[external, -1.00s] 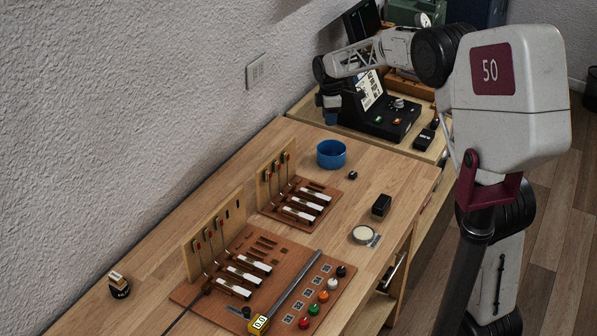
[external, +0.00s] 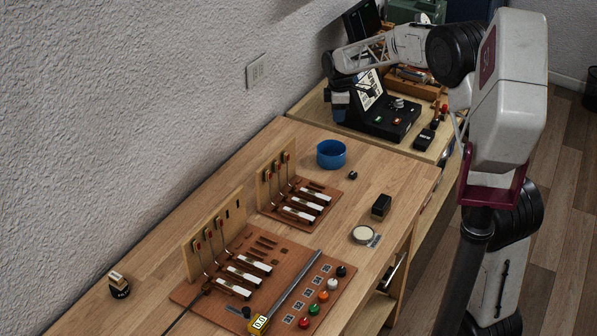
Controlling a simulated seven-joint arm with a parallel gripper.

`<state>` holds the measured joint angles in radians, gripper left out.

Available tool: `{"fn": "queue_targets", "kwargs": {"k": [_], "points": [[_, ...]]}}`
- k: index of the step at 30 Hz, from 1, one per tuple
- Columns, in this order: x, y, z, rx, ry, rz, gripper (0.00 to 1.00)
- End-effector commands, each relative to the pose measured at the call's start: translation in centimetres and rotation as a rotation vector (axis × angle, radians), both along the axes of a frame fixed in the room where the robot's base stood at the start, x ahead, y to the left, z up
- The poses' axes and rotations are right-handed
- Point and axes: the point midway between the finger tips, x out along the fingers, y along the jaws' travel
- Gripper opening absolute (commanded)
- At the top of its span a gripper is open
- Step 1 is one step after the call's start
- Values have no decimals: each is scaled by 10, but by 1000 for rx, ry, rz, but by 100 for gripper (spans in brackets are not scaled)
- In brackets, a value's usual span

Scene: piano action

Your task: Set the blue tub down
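The blue tub (external: 331,155) stands upright on the far part of the wooden table, beyond the smaller piano-action model. It looks open at the top and nothing touches it. My gripper (external: 340,116) is up and beyond the tub, in front of the black console on the farther bench, clear of the tub. Its fingers are small and dark in this view, so I cannot tell whether they are open or shut.
Two piano-action models (external: 238,268) with upright boards stand on the wooden table (external: 170,268). A small black box (external: 381,206), a round pale dish (external: 364,235) and a small dark knob (external: 352,175) lie to the right. The black console (external: 378,118) stands on the farther bench.

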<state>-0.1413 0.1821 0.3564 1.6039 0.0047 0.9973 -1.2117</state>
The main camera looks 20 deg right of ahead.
Motion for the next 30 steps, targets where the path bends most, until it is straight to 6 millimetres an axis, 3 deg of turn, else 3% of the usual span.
{"fn": "queue_targets", "kwargs": {"k": [6, 18, 30], "points": [[-53, -22, 42, 4, -27, -150, 33], [-162, -57, 99, 21, -76, -440, 33], [-278, -85, 126, 48, -118, -730, 33]]}}
